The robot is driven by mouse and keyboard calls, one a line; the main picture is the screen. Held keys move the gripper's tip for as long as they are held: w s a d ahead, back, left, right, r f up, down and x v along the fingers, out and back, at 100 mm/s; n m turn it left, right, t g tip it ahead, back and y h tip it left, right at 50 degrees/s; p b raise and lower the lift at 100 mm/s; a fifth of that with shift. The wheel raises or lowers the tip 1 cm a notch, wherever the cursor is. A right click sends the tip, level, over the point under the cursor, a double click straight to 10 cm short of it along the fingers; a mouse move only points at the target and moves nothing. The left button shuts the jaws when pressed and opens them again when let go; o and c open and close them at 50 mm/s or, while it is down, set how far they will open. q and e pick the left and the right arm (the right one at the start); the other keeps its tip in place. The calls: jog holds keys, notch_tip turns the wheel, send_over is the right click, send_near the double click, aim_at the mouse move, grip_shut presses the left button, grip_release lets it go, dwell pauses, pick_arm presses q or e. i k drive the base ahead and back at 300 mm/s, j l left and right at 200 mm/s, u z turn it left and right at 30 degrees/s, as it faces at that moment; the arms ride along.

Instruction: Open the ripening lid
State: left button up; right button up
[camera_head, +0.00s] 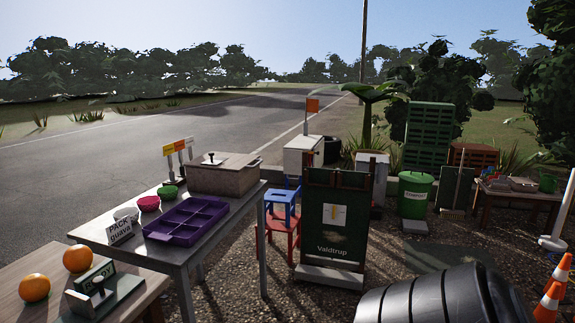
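A light brown box (232,183) stands at the back right of the grey table. Neither of my grippers is in view.
A purple compartment tray (187,238), pink bowl (149,203), green bowl (169,192) and "PACK guava" sign (120,231) share the table. A dark "Valdtrup" board (335,220) and stools (280,210) stand to its right. A large dark ribbed object (440,298) fills the lower right.

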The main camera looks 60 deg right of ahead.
aim_at(234, 163)
jog(key=z, duration=1.8)
jog(key=i+l+u, duration=0.1)
jog(key=u, duration=0.35)
jog(key=i+l+u, duration=0.25)
jog(key=u, duration=0.2)
jog(key=i+l+u, duration=0.25)
jog(key=l, duration=0.3)
jog(key=i+l+u, duration=0.1)
jog(key=i+l, duration=0.15)
jog(key=l, duration=0.25)
jog(key=i+l+u, duration=0.1)
jog(key=l, duration=0.25)
jog(key=i+l, duration=0.25)
jog(key=l, duration=0.15)
jog(key=i+l+u, duration=0.1)
jog(key=l, duration=0.3)
jog(key=i+l, duration=0.2)
jog(key=l, duration=0.2)
